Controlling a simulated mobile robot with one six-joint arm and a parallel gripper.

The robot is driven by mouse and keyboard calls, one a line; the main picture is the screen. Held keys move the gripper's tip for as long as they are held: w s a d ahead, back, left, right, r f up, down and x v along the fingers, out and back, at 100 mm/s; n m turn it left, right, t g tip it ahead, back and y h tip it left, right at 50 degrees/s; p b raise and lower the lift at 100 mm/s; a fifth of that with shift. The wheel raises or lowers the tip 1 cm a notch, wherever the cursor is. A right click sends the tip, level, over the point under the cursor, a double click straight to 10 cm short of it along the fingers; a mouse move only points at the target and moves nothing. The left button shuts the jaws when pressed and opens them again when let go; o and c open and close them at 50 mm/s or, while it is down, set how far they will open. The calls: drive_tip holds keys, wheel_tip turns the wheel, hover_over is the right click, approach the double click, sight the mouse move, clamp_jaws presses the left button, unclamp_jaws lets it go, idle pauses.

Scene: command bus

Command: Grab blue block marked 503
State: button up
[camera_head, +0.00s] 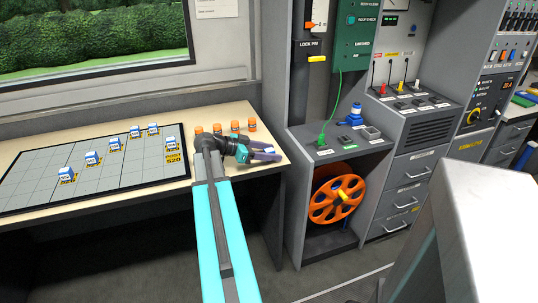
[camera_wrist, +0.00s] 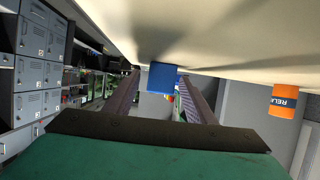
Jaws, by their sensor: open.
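My gripper (camera_head: 271,152) is over the right end of the beige table in the head view, its fingers pointing right. In the wrist view, my gripper (camera_wrist: 159,88) is open, with one finger on each side of the picture's middle. A plain blue block (camera_wrist: 162,77) shows between the fingertips, against the pale tabletop. Gaps show at its sides, and I cannot tell how deep it lies between the fingers. No number is readable on it.
Several orange cylinders (camera_head: 235,126) stand just behind my gripper; one orange relay cylinder (camera_wrist: 284,100) shows at right in the wrist view. A gridded board (camera_head: 110,185) with several small blue-and-white pieces (camera_head: 92,158) lies left. A grey console (camera_head: 340,150) stands right of the table.

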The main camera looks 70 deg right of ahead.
sight(269, 150)
idle(0.4)
drive_tip(key=c, duration=1.1)
drive_tip(key=shift+r, duration=0.2)
drive_tip(key=shift+r, duration=1.65)
drive_tip(key=w+a, duration=0.1)
drive_tip(key=a, duration=0.4)
drive_tip(key=w+a+r+b, duration=0.1)
drive_tip(key=a, duration=0.4)
drive_tip(key=w+a, duration=0.1)
drive_tip(key=a, duration=0.4)
drive_tip(key=shift+a+r, duration=0.15)
drive_tip(key=shift+a, duration=0.25)
